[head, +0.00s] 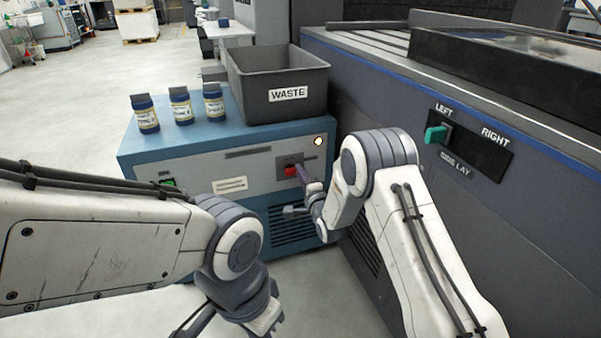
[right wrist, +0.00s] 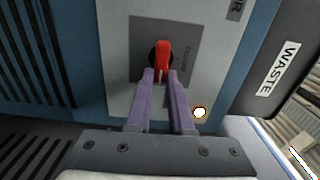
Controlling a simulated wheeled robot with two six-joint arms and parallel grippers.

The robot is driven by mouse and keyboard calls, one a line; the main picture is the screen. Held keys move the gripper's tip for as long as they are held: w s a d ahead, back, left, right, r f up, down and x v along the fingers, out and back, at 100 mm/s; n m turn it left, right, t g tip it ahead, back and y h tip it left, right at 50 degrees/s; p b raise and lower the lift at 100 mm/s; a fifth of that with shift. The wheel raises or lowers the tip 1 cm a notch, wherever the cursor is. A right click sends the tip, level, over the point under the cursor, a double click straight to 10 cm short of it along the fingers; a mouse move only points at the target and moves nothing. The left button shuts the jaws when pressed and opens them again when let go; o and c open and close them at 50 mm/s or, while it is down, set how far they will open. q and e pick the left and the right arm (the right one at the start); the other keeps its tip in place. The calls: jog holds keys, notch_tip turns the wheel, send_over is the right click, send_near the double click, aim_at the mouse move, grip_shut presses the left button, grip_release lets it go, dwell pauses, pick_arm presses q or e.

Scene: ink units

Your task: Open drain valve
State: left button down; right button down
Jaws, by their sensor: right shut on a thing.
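The drain valve's red handle (head: 291,171) is on the front of the blue and grey ink unit (head: 205,172). In the right wrist view the red handle (right wrist: 163,55) sits on a dark plate, its lower end between the purple fingertips. My right gripper (head: 302,176) is shut on this handle, and it also shows in the right wrist view (right wrist: 161,77). The fingers partly hide the handle in the head view. My left gripper (head: 265,316) is low in the head view, away from the unit; its fingers are not clear.
A grey WASTE bin (head: 270,92) and several blue bottles, one of them nearest the bin (head: 213,101), stand on the unit. A large machine with a green LEFT/RIGHT lever (head: 436,134) borders the right side. Open floor (head: 90,110) lies to the left.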

jog(key=shift+d, duration=0.1)
dwell(0.5)
jog(key=c, duration=0.8)
grip_release()
jog(key=p+v, duration=0.4)
jog(key=v, duration=0.6)
jog(key=shift+s, duration=0.25)
